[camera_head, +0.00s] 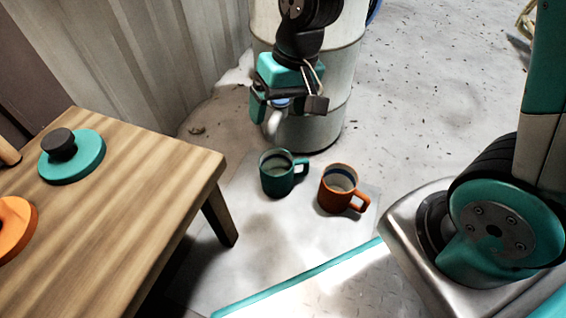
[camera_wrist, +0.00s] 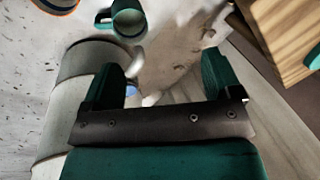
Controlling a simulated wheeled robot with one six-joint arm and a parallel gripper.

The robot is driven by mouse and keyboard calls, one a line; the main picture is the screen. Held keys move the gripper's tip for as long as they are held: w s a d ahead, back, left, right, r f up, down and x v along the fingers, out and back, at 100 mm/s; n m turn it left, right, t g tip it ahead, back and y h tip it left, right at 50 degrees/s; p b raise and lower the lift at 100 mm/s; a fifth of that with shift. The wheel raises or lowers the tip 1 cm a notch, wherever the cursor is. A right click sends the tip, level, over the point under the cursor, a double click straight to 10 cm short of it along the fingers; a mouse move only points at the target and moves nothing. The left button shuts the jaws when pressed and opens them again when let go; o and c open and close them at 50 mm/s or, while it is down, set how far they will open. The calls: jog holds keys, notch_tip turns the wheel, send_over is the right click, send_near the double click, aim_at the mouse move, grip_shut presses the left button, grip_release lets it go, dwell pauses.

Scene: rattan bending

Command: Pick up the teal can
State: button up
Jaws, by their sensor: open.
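No plain teal can without a handle is in view. A teal mug (camera_head: 279,180) with a handle stands upright on the pale floor, and it also shows at the top of the wrist view (camera_wrist: 128,22). My gripper (camera_head: 286,104) is open above and behind the mug, in front of a white drum, and apart from the mug. In the wrist view its two teal fingers (camera_wrist: 163,80) are spread wide. A small white and blue thing (camera_head: 274,120) shows by the jaws; I cannot tell whether it is between them or beyond.
An orange mug (camera_head: 336,190) stands right of the teal one. A wooden table (camera_head: 130,170) at left bears a teal disc (camera_head: 84,165) with a black knob and an orange ring (camera_head: 27,232). The white drum (camera_head: 345,75) stands behind.

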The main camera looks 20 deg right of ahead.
jog(key=w+d+f+m+h+p, duration=0.1)
jog(key=w+d+f+m+p, duration=0.25)
jog(key=f, duration=0.25)
jog(key=w+d+f+m+h+p, duration=0.25)
jog(key=d+f+p, duration=0.2)
jog(key=f, duration=0.25)
jog(key=shift+y, duration=0.25)
jog(key=f+b, duration=0.3)
jog(key=f, duration=0.3)
jog(key=f+b, duration=0.4)
jog(key=f, duration=0.2)
jog(key=f+b, duration=0.3)
jog(key=f, duration=0.3)
jog(key=shift+w+f+b, duration=0.25)
jog(key=shift+b, duration=0.15)
jog(key=shift+r, duration=0.1)
jog(key=c, duration=1.4)
jog(key=shift+r, duration=0.1)
jog(key=shift+c, duration=0.8)
